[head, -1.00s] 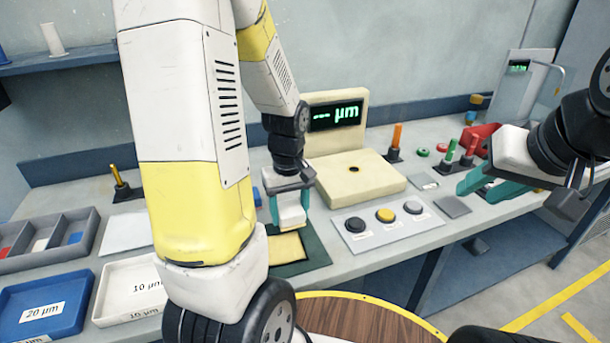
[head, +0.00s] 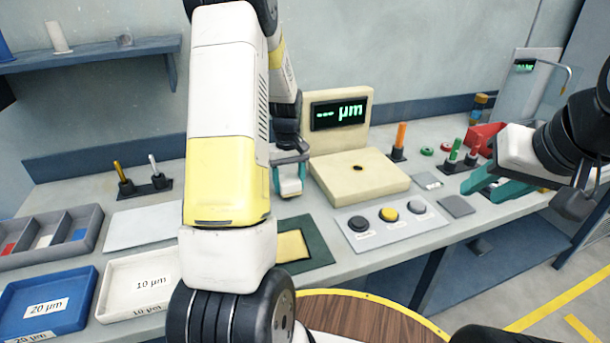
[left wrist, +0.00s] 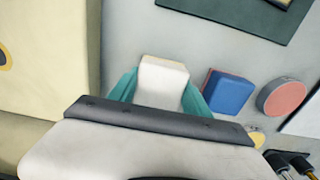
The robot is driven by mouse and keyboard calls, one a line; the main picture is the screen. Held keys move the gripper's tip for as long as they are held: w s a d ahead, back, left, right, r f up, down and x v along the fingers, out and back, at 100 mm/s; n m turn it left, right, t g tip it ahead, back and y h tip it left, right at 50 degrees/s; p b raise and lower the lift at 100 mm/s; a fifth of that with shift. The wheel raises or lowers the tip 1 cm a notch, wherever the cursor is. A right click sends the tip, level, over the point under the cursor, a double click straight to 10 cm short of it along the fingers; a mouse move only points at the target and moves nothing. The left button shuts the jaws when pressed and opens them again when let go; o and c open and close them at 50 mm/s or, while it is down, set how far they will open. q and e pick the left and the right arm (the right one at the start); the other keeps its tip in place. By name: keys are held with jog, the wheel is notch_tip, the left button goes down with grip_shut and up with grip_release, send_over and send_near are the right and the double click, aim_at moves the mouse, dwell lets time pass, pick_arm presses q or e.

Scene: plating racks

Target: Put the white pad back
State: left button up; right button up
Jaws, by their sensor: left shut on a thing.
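My left gripper (head: 289,183) is shut on the white pad, its teal fingers on either side. The pad (left wrist: 163,82) shows clearly between the fingers in the left wrist view, a white block with a tan end. In the head view it is small and partly hidden by the fingers, just left of the cream gauge (head: 360,178). A blue block (left wrist: 228,92) and a round red-topped piece (left wrist: 282,97) are beside it in the left wrist view, apart from the fingers. My right gripper (head: 492,186) is open and empty above the bench's right part.
A green mat with a yellow square (head: 292,246) lies in front of my left gripper. A button panel (head: 390,220) is to its right. A grey three-compartment tray (head: 90,243), a blue tray (head: 45,300) and a white tray (head: 140,285) stand at left. My left arm hides part of the bench.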

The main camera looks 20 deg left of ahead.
aim_at(289, 179)
pick_arm(q)
jog(key=shift+f, duration=0.8)
jog(key=shift+f, duration=0.1)
jog(key=o, duration=1.3)
notch_tip(289, 179, up, 12)
jog(key=shift+f, duration=0.1)
jog(key=s+d+r+m+t, duration=0.2)
jog(key=s+d+r, duration=0.2)
jog(key=s, duration=0.3)
jog(key=s+d+r+m+t+h, duration=0.1)
jog(key=s+d+r+m+t, duration=0.1)
jog(key=s, duration=0.6)
jog(key=s+d+r+m+t+h, duration=0.1)
jog(key=s+d+r+m+t, duration=0.1)
jog(key=s+d+r+m, duration=0.2)
jog(key=shift+s+d+r, duration=0.45)
jog(key=shift+s+r, duration=0.2)
jog(key=shift+r, duration=0.05)
jog(key=shift+s+d+r, duration=0.45)
jog(key=shift+s+r, duration=0.25)
jog(key=shift+r, duration=0.05)
jog(key=shift+s+d+r, duration=0.45)
jog(key=shift+s+r, duration=0.2)
jog(key=shift+r, duration=0.05)
